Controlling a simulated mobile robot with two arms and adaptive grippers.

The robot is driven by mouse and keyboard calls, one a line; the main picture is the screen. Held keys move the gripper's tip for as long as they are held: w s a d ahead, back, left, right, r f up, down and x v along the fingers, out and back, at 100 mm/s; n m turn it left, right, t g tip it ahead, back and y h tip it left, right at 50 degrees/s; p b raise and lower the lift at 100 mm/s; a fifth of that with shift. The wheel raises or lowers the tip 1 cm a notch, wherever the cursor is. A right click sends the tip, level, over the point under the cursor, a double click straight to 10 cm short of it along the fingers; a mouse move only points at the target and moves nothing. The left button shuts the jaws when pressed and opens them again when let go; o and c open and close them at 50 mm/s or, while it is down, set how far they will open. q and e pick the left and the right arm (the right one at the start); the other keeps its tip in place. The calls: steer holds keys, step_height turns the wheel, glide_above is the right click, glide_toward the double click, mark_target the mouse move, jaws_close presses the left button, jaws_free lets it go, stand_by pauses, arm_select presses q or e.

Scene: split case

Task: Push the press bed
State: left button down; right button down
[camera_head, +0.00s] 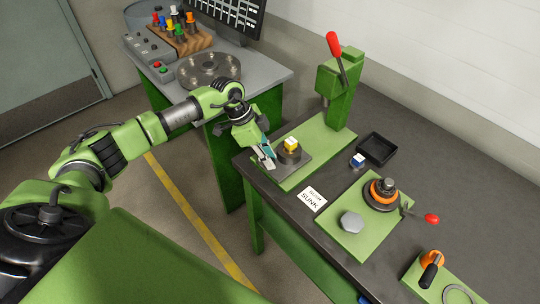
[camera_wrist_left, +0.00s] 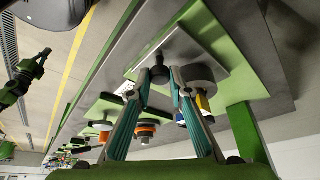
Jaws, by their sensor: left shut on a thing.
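The press bed (camera_head: 300,163) is a grey plate on the green base (camera_head: 325,143) of the press. On it stands a round grey holder (camera_head: 289,156) with a yellow piece topped in white (camera_head: 291,143). My left gripper (camera_head: 268,157) is at the bed's left edge, beside the holder. In the left wrist view its fingers (camera_wrist_left: 160,76) are shut on a dark round knob (camera_wrist_left: 160,73) at the bed's edge. The green press column (camera_head: 340,92) with a red-tipped lever (camera_head: 335,45) stands behind. My right gripper is not in view.
A card reading "BUSH SUNK" (camera_head: 313,199) lies in front of the press. A small blue-and-white piece (camera_head: 358,160) and a black tray (camera_head: 377,149) are to its right. A green fixture with an orange ring (camera_head: 381,193) stands nearer. Behind is a grey machine table (camera_head: 260,75).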

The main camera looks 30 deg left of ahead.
arm_select(q)
steer(key=shift+s+f, duration=0.1)
steer(key=shift+s, duration=0.05)
steer(key=c, duration=1.9)
jaws_free()
steer(key=shift+s+a, duration=0.1)
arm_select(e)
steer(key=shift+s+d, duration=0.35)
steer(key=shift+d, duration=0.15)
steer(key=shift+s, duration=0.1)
arm_select(q)
steer(key=shift+a+r, duration=0.1)
steer(key=shift+r, duration=0.25)
steer(key=v, duration=1.1)
steer(key=shift+r, duration=0.25)
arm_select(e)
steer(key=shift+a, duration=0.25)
